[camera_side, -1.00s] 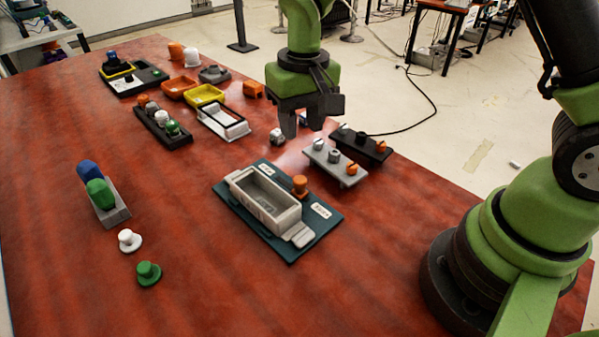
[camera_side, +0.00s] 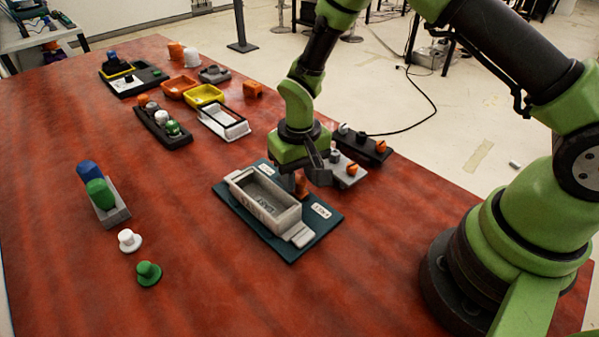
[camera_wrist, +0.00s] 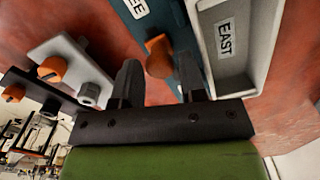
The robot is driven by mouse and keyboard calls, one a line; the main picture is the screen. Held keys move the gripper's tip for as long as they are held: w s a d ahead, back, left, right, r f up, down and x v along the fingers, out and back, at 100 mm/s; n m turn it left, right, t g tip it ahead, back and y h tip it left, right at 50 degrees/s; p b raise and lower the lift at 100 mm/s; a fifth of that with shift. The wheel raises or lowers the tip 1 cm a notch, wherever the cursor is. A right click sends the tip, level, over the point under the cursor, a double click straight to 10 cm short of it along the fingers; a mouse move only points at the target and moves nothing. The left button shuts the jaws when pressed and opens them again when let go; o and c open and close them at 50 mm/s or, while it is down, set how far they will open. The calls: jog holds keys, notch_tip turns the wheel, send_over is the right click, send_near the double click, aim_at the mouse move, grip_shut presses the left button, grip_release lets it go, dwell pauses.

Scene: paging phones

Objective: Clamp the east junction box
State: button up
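The east junction box is an open grey tray (camera_side: 290,219) on a dark teal plate (camera_side: 314,247) in the side view; "EAST" is readable inside it in the wrist view (camera_wrist: 250,75). An orange knob (camera_side: 302,187) stands on the plate beside the box, partly hidden by my gripper. In the wrist view the knob (camera_wrist: 158,58) shows between my fingers, nearer their tips. My gripper (camera_side: 310,183) points down at the knob, its fingers apart. I cannot tell whether either finger touches the knob.
A grey block with an orange knob (camera_side: 349,172) and a black one (camera_side: 374,154) stand close behind my gripper. A black rack of knobs (camera_side: 160,125), a white-rimmed tray (camera_side: 222,127) and a yellow tray (camera_side: 205,96) lie farther back.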

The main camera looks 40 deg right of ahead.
grip_shut()
jog(key=shift+w, duration=2.45)
grip_release()
notch_tip(320, 180, up, 10)
